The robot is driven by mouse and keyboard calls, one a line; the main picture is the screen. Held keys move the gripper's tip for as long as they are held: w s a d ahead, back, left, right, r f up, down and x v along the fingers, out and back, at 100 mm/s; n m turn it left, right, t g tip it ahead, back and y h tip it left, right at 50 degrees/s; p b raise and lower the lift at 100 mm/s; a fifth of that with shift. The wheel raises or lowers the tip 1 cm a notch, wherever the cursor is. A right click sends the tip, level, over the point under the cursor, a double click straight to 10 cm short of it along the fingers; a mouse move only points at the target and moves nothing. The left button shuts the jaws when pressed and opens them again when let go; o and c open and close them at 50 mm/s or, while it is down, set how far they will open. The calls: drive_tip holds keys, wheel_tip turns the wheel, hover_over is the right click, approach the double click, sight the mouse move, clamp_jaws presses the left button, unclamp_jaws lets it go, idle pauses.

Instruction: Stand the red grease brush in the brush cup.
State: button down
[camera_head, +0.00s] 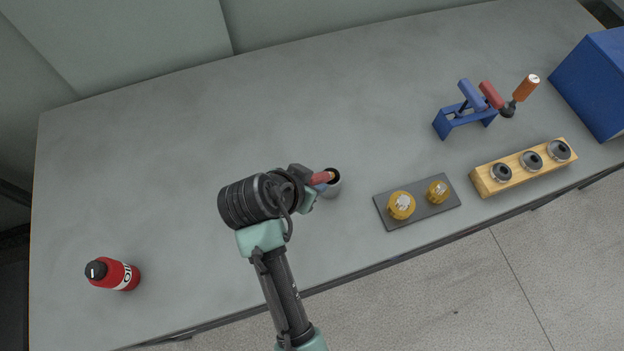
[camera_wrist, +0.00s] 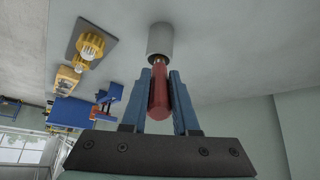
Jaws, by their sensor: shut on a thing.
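The red grease brush (camera_wrist: 159,95) is clasped between the blue fingers of my gripper (camera_wrist: 174,80) in the wrist view. Its narrow end points at the brush cup (camera_wrist: 160,38), a plain grey cylinder. In the head view the brush (camera_head: 320,179) shows red with an orange end, beside or over the dark mouth of the cup (camera_head: 332,189). My gripper (camera_head: 315,187) is at the cup's left, partly hidden by my wrist. I cannot tell whether the brush end is inside the cup or in front of its rim.
A dark tray (camera_head: 420,210) with two yellow-brown parts lies right of the cup. Beyond it are a wooden block (camera_head: 513,180) with grey rings, a blue stand (camera_head: 458,121) with handled tools, and a blue box (camera_head: 592,85). The table's back middle is clear.

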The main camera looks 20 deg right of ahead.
drive_tip(key=shift+f, duration=0.55)
drive_tip(key=c, duration=0.7)
unclamp_jaws()
